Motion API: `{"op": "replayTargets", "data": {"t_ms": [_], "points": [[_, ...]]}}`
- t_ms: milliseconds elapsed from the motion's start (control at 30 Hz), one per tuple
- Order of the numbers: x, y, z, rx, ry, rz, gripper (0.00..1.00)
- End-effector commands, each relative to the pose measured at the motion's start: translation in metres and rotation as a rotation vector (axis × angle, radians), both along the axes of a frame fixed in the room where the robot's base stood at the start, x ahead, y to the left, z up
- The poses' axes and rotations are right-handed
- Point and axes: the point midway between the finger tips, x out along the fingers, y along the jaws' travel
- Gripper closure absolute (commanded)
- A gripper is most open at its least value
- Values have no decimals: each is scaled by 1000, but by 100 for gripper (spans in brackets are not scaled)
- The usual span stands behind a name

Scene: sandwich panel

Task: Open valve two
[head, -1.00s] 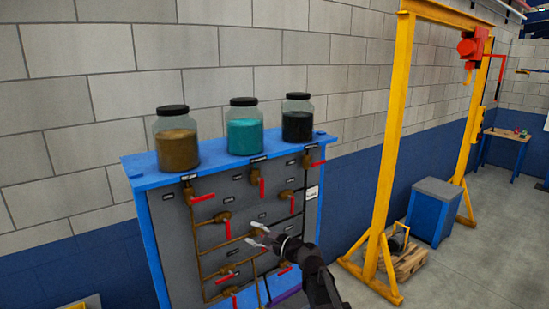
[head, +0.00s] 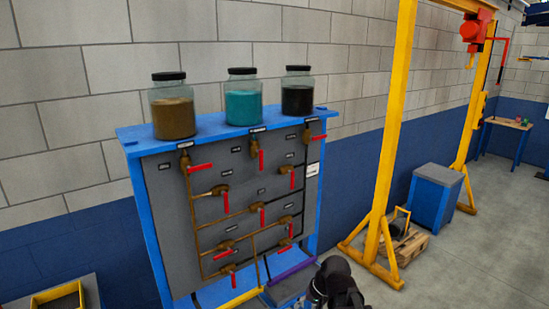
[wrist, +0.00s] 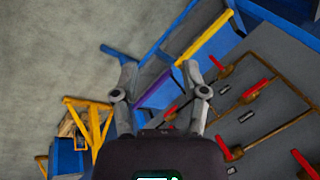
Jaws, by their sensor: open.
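The grey valve panel (head: 160,215) in a blue frame fills the centre left of the head view. It carries several brass valves with red handles. The top left handle (head: 200,167), top right handle (head: 317,138) and lower left handle (head: 222,255) point sideways. The top middle handle (head: 261,160), middle left handle (head: 225,202) and centre handle (head: 262,216) hang down. The labels are too small to read, so I cannot tell which valve is two. My gripper (wrist: 157,63) is open and empty in the wrist view, apart from the valves at the right.
Brown (head: 173,112), teal (head: 243,100) and black (head: 297,95) jars stand on the panel's top. A yellow gantry (head: 385,150) and a blue cabinet (head: 433,195) stand right. A yellow tray (head: 60,297) is lower left.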

Motion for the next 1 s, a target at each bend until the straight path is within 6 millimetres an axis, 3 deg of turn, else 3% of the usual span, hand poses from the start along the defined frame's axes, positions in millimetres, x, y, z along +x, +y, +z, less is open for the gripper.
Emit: {"op": "replayTargets", "data": {"t_ms": [33,200,400,1000], "points": [[-11,-13,-12,-61,15,22,43],[-35,-51,-30,-240,70,91,43],[-48,-75,-36,-343,111,125,43],[-49,-78,-36,-356,116,129,43]]}}
